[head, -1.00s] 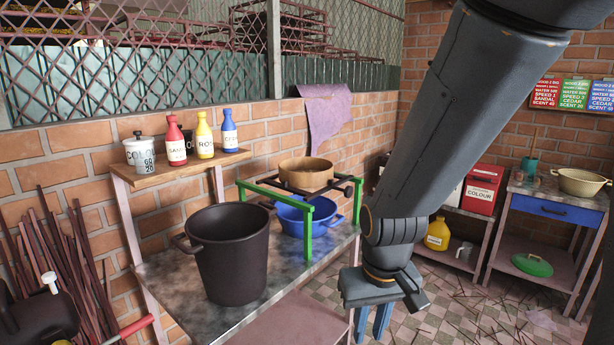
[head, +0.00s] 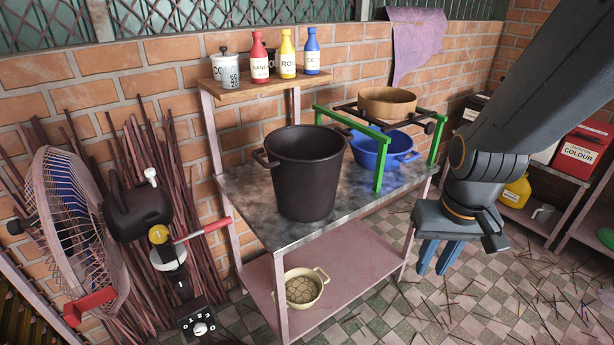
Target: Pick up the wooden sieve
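The wooden sieve (head: 387,104), a round, light-brown ring, rests on a dark rack with green legs (head: 379,160) above a blue basin (head: 385,150) on the metal table (head: 335,208). My gripper (head: 436,262) hangs to the right of the table and nearer than the sieve, apart from it. Its two blue fingers point down with a gap between them and nothing in the gap. The inside of the sieve is mostly hidden by its rim.
A large dark pot (head: 304,180) stands left of the basin. Bottles stand on a wooden shelf (head: 258,88) behind it. A cream pot (head: 303,288) sits on the lower shelf. A fan (head: 70,220) and sticks are at left. Tiled floor at right is mostly open, with scattered sticks.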

